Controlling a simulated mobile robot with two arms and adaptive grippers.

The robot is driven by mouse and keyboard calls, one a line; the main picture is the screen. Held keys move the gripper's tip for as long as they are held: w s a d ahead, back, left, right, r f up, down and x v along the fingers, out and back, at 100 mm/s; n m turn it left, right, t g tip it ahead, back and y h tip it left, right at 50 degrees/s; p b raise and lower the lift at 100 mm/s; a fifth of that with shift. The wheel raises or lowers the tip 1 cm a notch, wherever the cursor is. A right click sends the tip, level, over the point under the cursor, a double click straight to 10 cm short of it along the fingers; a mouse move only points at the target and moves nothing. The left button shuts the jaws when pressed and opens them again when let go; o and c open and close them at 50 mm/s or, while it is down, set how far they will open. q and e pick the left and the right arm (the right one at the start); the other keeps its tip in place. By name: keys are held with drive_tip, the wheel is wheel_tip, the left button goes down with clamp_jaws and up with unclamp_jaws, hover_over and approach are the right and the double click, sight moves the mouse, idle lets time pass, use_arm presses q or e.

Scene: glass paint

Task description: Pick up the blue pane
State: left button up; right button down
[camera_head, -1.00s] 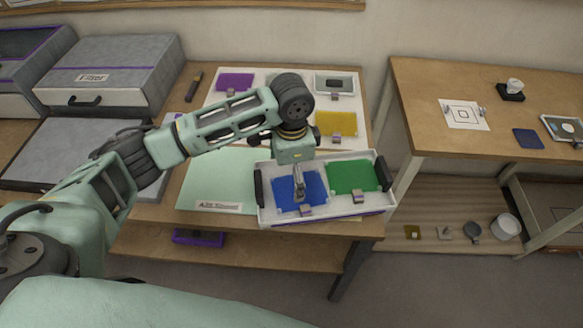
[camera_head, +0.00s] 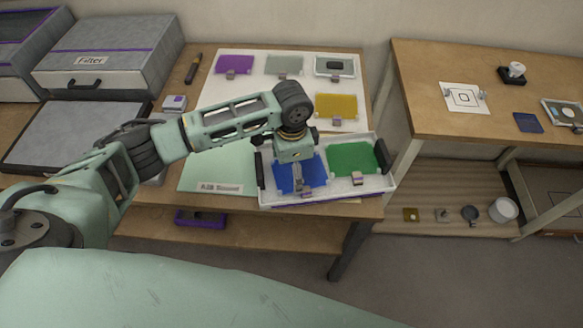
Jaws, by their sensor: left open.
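The blue pane (camera_head: 313,166) lies in the left half of a white tray (camera_head: 330,190) with black handles. A small clip sits at its front edge. My left gripper (camera_head: 297,188) points down over the blue pane and hides part of it. It is open, and whether its fingertips touch the pane or clip I cannot tell. A green pane (camera_head: 352,158) lies in the right half of the tray. My right gripper is not in view.
A white sheet (camera_head: 275,110) behind the tray holds purple (camera_head: 234,64), grey (camera_head: 285,65) and yellow (camera_head: 336,104) panes. A pale green mat (camera_head: 215,177) lies left of the tray. A second table (camera_head: 425,75) stands at the right, with a shelf below.

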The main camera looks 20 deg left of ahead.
use_arm(q)
drive_tip(key=shift+s+a+f, duration=0.1)
drive_tip(key=shift+s, duration=0.25)
drive_tip(key=c, duration=1.3)
drive_tip(key=shift+w+f, duration=0.2)
drive_tip(key=shift+f, duration=0.05)
drive_tip(key=c, duration=0.6)
clamp_jaws()
drive_tip(key=shift+s, duration=0.2)
drive_tip(key=shift+w+r, duration=0.15)
